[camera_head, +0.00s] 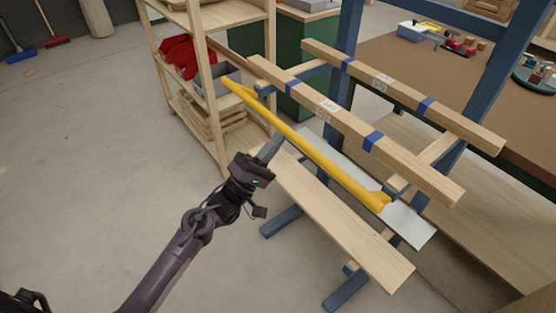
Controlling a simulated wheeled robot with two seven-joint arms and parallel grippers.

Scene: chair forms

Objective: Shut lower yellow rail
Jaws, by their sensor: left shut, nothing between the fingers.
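The yellow rail (316,152) runs diagonally from upper left to lower right, with a bent end at each side, below the wooden beam with blue bands. It is the only yellow rail I can see. My left gripper (272,148) comes in from the lower left. Its grey fingers are together and empty, with the tips close to the near side of the rail at its middle. I cannot tell whether they touch it. My right gripper is not in view.
Two wooden beams (350,125) on a blue frame lie above and behind the rail. A white panel (408,224) and a wooden plank (345,220) lie below it. A wooden shelf with red bins (180,55) stands behind left.

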